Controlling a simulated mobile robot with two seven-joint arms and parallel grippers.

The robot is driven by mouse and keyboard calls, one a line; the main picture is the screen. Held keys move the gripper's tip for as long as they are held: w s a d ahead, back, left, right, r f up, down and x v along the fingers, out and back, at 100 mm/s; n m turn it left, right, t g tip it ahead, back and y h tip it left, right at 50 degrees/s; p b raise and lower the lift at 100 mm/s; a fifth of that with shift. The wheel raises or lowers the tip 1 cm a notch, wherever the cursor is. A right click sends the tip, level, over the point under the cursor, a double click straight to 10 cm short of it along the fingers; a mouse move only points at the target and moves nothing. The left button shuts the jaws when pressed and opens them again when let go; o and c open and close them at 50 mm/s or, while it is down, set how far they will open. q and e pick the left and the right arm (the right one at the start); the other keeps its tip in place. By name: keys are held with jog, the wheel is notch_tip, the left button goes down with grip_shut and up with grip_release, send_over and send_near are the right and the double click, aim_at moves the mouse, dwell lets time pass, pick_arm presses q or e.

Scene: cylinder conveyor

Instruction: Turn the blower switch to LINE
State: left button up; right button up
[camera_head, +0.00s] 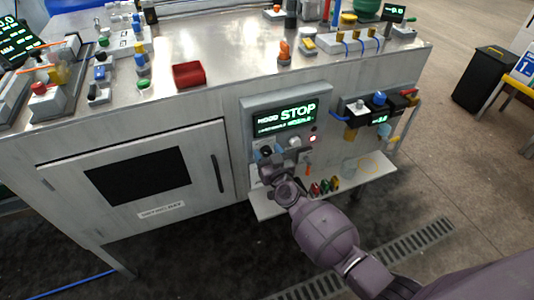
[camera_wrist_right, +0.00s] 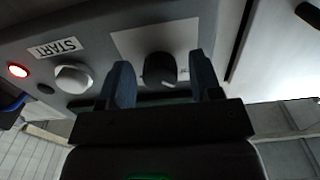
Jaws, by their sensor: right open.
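A black rotary knob (camera_wrist_right: 160,68) on a pale plate (camera_wrist_right: 128,40) shows in the right wrist view, which sees the panel upside down. I take it for the blower switch; its plate's lettering cannot be read. My right gripper (camera_wrist_right: 161,80) is open, with one blue finger on each side of the knob. Whether the fingers touch it cannot be told. In the head view my right gripper (camera_head: 267,156) is at the lower left of the control panel (camera_head: 248,117) and mostly hides the knob. My left gripper is not in view.
The panel's display (camera_head: 286,118) reads MODE STOP. A white button (camera_wrist_right: 73,78) sits beside a START label, near a lit red lamp (camera_wrist_right: 17,70). A shelf (camera_head: 379,170) with several small coloured parts juts out below the panel. A cabinet door handle (camera_head: 217,173) is at left.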

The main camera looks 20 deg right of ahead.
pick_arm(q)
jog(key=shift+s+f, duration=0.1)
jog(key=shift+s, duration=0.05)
pick_arm(e)
jog(key=shift+c, duration=0.4)
jog(key=c, duration=0.9)
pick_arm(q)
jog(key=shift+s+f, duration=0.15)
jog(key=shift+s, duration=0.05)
pick_arm(e)
jog(key=shift+o, duration=0.2)
jog(key=m, duration=0.4)
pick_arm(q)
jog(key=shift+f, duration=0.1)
pick_arm(e)
jog(key=m, duration=0.4)
jog(key=shift+m, duration=0.3)
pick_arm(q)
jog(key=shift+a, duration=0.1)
pick_arm(e)
jog(key=o, duration=0.9)
